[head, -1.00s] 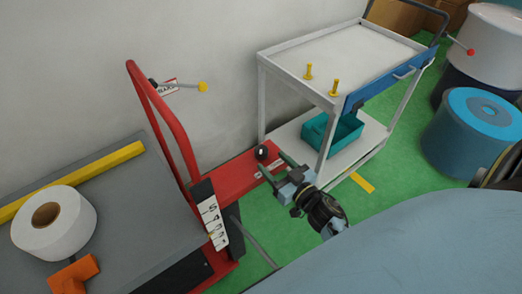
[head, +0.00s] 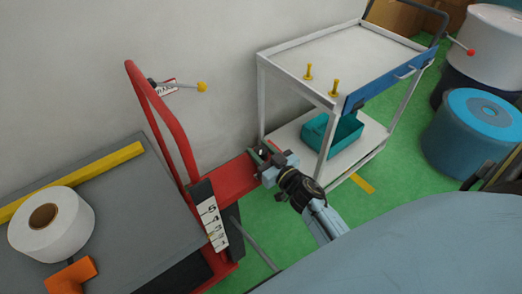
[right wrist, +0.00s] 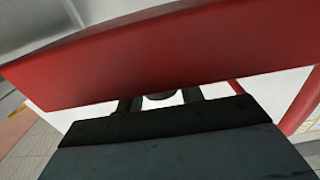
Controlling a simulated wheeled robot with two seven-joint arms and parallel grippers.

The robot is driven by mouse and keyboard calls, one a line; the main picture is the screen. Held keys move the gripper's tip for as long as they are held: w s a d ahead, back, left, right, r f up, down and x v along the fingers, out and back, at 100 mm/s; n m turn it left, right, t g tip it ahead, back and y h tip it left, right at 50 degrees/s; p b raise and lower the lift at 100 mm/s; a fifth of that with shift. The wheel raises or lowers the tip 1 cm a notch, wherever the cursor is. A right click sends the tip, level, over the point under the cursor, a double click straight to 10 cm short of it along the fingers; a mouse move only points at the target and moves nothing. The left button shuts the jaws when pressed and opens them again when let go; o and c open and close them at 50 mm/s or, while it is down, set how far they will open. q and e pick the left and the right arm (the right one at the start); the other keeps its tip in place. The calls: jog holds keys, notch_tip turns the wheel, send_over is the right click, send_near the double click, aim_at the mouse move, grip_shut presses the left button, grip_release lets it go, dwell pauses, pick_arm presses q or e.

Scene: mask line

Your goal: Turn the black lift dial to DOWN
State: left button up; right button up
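The black lift dial sits on the red panel (head: 232,176) of the lift. In the head view my right gripper (head: 261,154) is at the panel's right end and hides the dial. In the right wrist view a dark rounded piece, which looks like the dial (right wrist: 161,96), shows between the two fingers of the gripper (right wrist: 160,102), with narrow gaps beside it. The red panel's edge covers the fingertips there, so contact cannot be told. The fingers stand apart. The dial's setting and the label are not visible. My left gripper is not in view.
The lift's red handle frame (head: 160,115) and a grey platform with a white roll (head: 68,232) are at left. A white cart (head: 310,55) with a teal bin (head: 330,136) stands just behind the gripper.

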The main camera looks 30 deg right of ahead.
jog(key=shift+c, duration=1.2)
